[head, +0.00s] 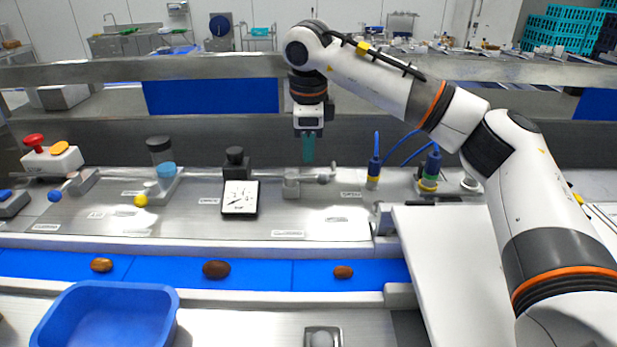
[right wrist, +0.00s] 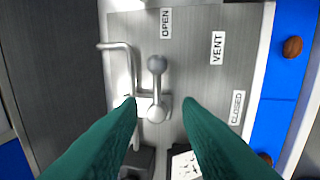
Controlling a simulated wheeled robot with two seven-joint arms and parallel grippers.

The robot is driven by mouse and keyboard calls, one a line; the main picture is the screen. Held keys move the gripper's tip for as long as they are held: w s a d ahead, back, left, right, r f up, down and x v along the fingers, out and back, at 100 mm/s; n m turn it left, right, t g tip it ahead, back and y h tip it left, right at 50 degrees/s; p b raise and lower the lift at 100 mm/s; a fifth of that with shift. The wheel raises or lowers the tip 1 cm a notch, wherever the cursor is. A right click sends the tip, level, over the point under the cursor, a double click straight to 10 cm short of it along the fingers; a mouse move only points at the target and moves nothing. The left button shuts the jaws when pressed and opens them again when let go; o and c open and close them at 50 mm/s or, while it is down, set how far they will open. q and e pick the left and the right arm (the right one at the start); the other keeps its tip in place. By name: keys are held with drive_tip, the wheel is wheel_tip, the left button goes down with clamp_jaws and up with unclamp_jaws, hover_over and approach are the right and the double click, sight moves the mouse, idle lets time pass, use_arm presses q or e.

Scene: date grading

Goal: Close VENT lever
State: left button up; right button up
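The VENT lever is a grey metal arm with a round knob (right wrist: 157,65), seen in the right wrist view. It runs from a pivot (right wrist: 157,113) on a small block and points up the picture, toward the OPEN label (right wrist: 165,22). The CLOSED label (right wrist: 237,107) lies to the right of the pivot, and the VENT label (right wrist: 217,47) is above it. In the head view the lever knob (head: 324,179) points right. My right gripper (head: 308,160) points down above the lever, its green fingers apart and empty. My left gripper is out of view.
A bent pipe (right wrist: 128,62) runs beside the lever. A black-topped gauge (head: 240,198) stands left of it, and blue-capped fittings (head: 374,170) stand right. A blue belt (head: 252,272) carrying dates runs in front, with a blue tray (head: 107,290) nearer.

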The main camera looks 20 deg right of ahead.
sight(308, 179)
drive_tip(key=f+b, duration=0.1)
drive_tip(key=f, duration=0.1)
drive_tip(key=w+f+b, duration=0.1)
drive_tip(key=f, duration=0.1)
drive_tip(key=f+b, duration=0.1)
drive_tip(key=f, duration=0.2)
drive_tip(key=shift+w+d, duration=0.35)
drive_tip(key=shift+w, duration=0.05)
drive_tip(key=shift+f+b, duration=0.45)
drive_tip(key=shift+f, duration=0.05)
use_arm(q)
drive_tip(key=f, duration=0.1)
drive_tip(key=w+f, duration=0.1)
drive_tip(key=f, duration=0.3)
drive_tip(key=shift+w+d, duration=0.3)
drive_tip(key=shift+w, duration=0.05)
use_arm(e)
clamp_jaws()
